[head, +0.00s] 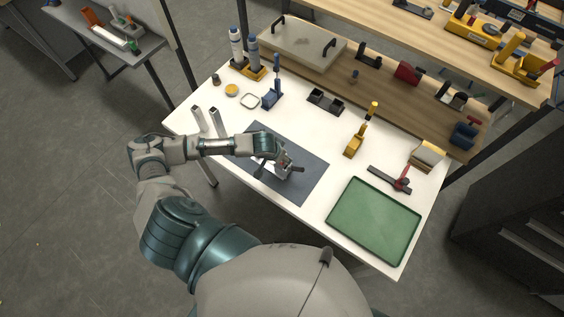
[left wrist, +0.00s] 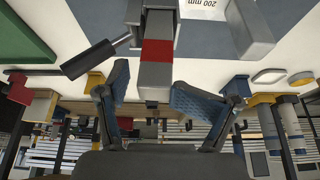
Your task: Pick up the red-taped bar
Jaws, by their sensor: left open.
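In the left wrist view, a grey metal bar with a red tape band (left wrist: 157,51) lies ahead of my left gripper (left wrist: 158,98). Its near end points between the two blue-padded fingers, which stand apart. I cannot tell how far the bar reaches between them, and no contact shows. In the head view, my left gripper (head: 285,170) is low over the dark mat (head: 305,185), and it and the arm largely hide the bar. A second grey bar (left wrist: 250,27) shows at the right of the wrist view. My right gripper is not in view.
A green tray (head: 373,222) lies at the table's front right. Two upright-looking metal pieces (head: 207,121) are at the left edge. A red-and-black clamp-like tool (head: 400,180), a yellow tool (head: 355,143) and a blue tool (head: 271,97) stand around. A dark cylinder (left wrist: 90,59) lies left of the bar.

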